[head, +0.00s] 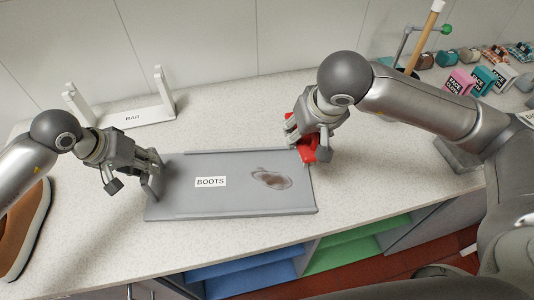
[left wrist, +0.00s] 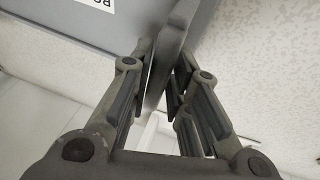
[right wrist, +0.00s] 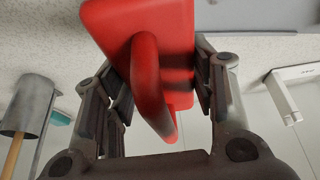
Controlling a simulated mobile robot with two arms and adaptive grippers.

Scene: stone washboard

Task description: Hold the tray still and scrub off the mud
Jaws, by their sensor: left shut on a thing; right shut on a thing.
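The grey tray (head: 225,170) with a BOOTS label lies flat on the speckled counter. A brown mud patch (head: 271,179) is on its right half. My left gripper (head: 153,175) is shut on the tray's left rim; the rim also shows between the fingers in the left wrist view (left wrist: 172,60). My right gripper (head: 305,145) is shut on a red scrubber with a loop handle (head: 308,150), at the tray's far right corner. The scrubber fills the middle of the right wrist view (right wrist: 150,50). Whether its underside touches the tray I cannot tell.
A white rack labelled BAR (head: 130,116) stands behind the tray. A brown shoe (head: 22,228) is at the left edge. Small boxes (head: 460,82) and a holder with a wooden stick (head: 425,35) stand at the back right. Counter between tray and right arm is clear.

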